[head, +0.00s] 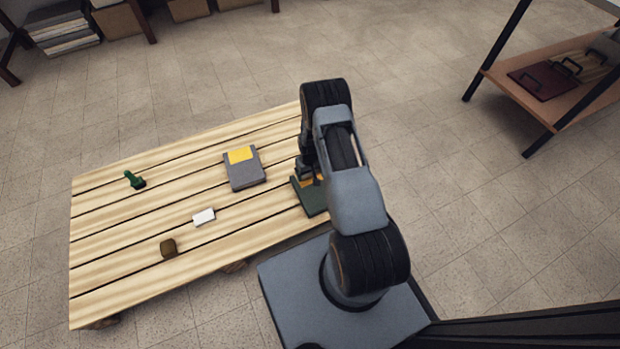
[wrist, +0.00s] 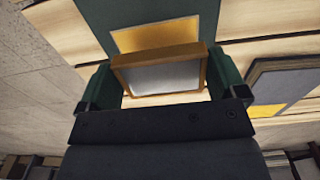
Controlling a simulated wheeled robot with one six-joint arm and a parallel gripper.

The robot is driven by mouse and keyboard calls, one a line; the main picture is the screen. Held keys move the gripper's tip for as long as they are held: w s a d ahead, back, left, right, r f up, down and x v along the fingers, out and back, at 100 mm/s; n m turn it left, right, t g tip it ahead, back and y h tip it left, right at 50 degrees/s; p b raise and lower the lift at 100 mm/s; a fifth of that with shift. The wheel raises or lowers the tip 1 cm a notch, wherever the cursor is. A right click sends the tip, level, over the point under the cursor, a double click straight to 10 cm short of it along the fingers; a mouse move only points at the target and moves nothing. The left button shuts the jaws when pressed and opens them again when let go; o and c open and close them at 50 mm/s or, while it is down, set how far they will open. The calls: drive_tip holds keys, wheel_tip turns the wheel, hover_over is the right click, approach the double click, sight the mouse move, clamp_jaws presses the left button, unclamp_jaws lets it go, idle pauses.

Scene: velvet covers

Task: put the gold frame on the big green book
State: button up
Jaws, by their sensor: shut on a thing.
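The gold frame (wrist: 160,58), with a pale grey inside, is held between the two fingers of my gripper (wrist: 168,78) in the wrist view. The big green book (wrist: 95,15) lies just beyond the frame, and its yellow label shows above the frame's edge. I cannot tell whether frame and book touch. In the head view the green book (head: 313,202) lies at the table's right end, partly hidden by my arm. My gripper (head: 308,178) is over it, pointing down; the frame is hard to make out there.
A grey book (head: 245,175) with a yellow label lies left of the green book. A small green object (head: 134,180), a white block (head: 203,217) and a brown block (head: 168,247) stand on the slatted table (head: 120,285). A shelf (head: 550,85) stands at the upper right.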

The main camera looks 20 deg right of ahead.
sight(310, 175)
drive_tip(key=shift+w+d+f+b, duration=0.2)
drive_tip(key=shift+w+f, duration=0.1)
drive_tip(key=shift+f, duration=0.1)
drive_tip(key=shift+w+d+f+b, duration=0.15)
drive_tip(key=shift+w+f, duration=0.1)
drive_tip(key=shift+f, duration=0.15)
drive_tip(key=shift+f+b, duration=0.8)
drive_tip(key=shift+f, duration=0.55)
drive_tip(key=shift+f, duration=0.15)
drive_tip(key=o, duration=0.6)
